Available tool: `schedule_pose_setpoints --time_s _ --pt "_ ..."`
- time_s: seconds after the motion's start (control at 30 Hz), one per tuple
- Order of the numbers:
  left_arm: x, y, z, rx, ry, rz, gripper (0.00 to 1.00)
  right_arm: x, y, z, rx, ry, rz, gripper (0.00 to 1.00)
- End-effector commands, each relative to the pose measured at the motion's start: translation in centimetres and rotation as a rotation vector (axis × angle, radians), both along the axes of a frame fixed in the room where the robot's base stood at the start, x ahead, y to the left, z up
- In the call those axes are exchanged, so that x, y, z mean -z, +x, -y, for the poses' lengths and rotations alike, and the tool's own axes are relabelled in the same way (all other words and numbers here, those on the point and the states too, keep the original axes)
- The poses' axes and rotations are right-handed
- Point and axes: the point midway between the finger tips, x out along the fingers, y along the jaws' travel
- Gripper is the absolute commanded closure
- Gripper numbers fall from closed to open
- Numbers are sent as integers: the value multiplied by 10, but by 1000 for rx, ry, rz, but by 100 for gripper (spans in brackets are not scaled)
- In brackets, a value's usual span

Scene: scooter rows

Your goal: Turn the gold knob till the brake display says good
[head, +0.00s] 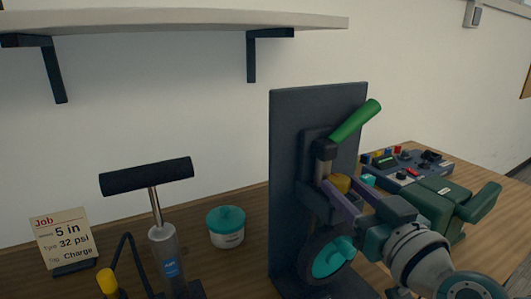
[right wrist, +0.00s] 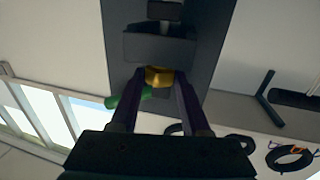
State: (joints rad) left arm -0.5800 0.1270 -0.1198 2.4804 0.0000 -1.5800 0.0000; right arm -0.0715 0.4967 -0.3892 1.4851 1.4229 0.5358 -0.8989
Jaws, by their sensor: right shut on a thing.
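The gold knob (head: 341,182) sits on a dark upright stand (head: 290,130), below a green lever grip (head: 355,121). My right gripper (head: 347,191) reaches in from the right, its purple fingers shut on the knob. In the right wrist view the gold knob (right wrist: 160,76) lies between the two fingertips, partly hidden by them. A blue-grey panel (head: 405,166) with a small dark green screen (head: 385,160) stands behind on the right; I cannot read the screen. Whether it is the brake display I cannot tell. My left gripper is out of view.
A small wheel with a teal hub (head: 331,257) sits low on the stand. Left of it are a teal-lidded tub (head: 226,228), a pump with a black T-handle (head: 147,177) and a job card (head: 63,238). A shelf (head: 180,20) hangs above.

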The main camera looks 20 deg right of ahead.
Motion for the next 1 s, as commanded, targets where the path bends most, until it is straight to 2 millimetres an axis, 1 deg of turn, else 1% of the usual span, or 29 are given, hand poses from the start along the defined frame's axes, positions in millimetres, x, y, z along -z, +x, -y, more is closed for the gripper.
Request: schedule_pose_setpoints --time_s 0.03,0.3,0.5,0.9,0.93,1.0 --pt "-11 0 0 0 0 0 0 -6 1 -3 29 6 2 100" --pt "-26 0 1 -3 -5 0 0 -3 1 -5 147 2 2 100" --pt "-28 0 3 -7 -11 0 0 -1 2 -5 183 0 3 100" --pt "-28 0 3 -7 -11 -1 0 -1 2 -5 188 -1 4 100" --pt "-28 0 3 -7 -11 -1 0 -1 2 -5 188 -1 4 50" --pt "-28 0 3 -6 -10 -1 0 -1 2 -5 188 -1 4 42"
